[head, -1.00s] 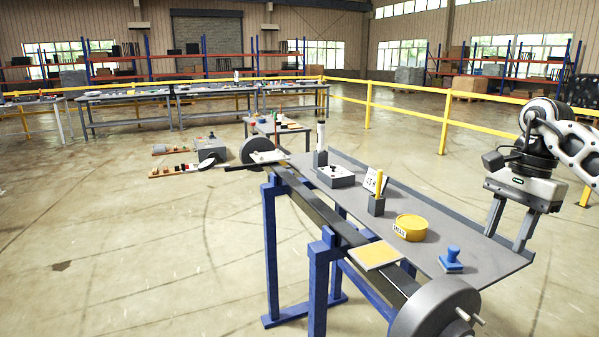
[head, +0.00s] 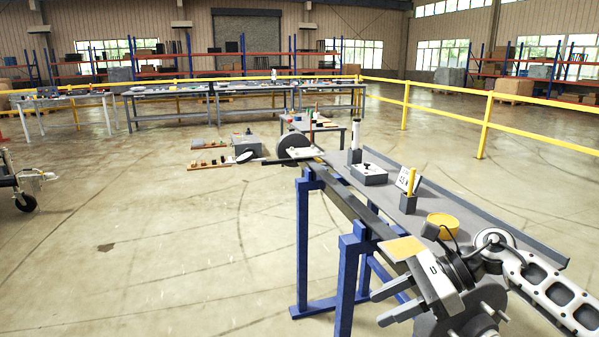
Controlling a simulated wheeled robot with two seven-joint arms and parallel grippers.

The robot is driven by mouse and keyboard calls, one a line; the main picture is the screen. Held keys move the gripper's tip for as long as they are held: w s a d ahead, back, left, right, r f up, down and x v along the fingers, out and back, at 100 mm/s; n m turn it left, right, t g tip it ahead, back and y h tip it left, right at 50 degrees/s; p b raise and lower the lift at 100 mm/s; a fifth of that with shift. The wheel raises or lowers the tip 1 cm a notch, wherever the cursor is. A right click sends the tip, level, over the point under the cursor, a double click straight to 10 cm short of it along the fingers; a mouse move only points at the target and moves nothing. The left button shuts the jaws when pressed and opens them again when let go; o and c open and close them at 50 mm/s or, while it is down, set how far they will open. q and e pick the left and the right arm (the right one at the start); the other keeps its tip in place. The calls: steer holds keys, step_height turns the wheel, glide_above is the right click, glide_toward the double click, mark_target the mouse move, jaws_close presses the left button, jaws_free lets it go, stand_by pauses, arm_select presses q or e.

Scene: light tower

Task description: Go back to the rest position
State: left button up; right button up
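My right gripper (head: 378,307) is at the lower right, in front of the near end of the long grey conveyor table. Its two fingers point left, stand apart and hold nothing. My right arm comes in from the lower right edge and hides part of the table's near end and the grey wheel there. The yellow-topped plate (head: 402,248) on the table's near side lies just behind the gripper. My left gripper is not in view.
The grey table (head: 424,220) on blue legs (head: 348,285) carries a yellow round tin (head: 443,221), a yellow stick in a holder (head: 409,200) and a grey box (head: 368,175). The floor to the left is open. A wheeled cart (head: 22,185) stands at the left edge.

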steer(key=s+a+f+m+t+y, duration=0.1)
steer(key=s+a+m+t+y, duration=0.2)
steer(key=a+m+y, duration=0.45)
steer(key=s+d+f+n+t+h, duration=0.3)
steer(key=s+f+n+h, duration=0.5)
steer(key=f+n, duration=0.3)
steer(key=s+d+f+n+t+h, duration=0.4)
steer(key=s+f+n+h, duration=0.4)
steer(key=n, duration=0.9)
step_height(320, 180, down, 4)
steer(key=shift+s+r, duration=0.1)
steer(key=shift+s, duration=0.75)
steer(key=shift+n, duration=0.25)
